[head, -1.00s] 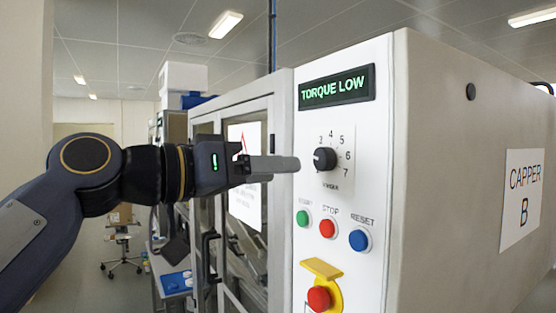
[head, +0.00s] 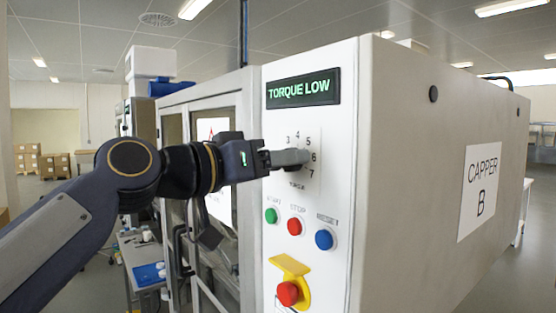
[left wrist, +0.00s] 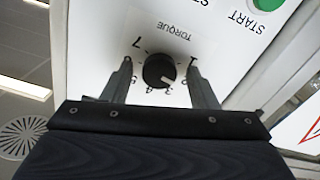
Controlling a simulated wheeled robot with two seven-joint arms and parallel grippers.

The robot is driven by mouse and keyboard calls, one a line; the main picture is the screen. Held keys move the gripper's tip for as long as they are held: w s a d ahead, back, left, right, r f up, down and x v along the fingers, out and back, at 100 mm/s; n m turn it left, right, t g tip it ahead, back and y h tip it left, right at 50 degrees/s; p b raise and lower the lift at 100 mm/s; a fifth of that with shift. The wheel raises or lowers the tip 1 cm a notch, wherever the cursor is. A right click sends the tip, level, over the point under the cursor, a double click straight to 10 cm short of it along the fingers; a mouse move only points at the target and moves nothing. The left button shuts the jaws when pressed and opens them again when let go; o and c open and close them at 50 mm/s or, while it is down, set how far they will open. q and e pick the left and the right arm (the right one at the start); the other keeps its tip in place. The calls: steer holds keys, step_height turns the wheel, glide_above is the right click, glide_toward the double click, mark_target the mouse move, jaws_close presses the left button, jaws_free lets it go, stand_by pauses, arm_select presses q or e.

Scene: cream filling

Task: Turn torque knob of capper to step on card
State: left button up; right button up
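The black torque knob (left wrist: 159,71) is on the white front panel (head: 345,190) of the capper. In the left wrist view, its white mark points down and right, toward the low-middle numbers. My left gripper (head: 290,158) is at the dial in the head view and hides the knob there. In the left wrist view, the gripper (left wrist: 160,62) is open, with one finger on each side of the knob and gaps visible between. The display (head: 303,89) reads TORQUE LOW. I cannot identify the card with the step. My right gripper is out of view.
Below the dial are a green button (head: 271,215), a red button (head: 294,226) and a blue button (head: 324,239). A red emergency button (head: 288,293) with a yellow guard sits lower. A CAPPER B sign (head: 480,190) is on the side wall.

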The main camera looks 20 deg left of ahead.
arm_select(q)
steer(key=c, duration=0.9)
steer(key=shift+o, duration=0.2)
steer(key=m+b, duration=0.8)
steer(key=m, duration=1.5)
steer(key=shift+m+b, duration=0.3)
steer(key=o, duration=1)
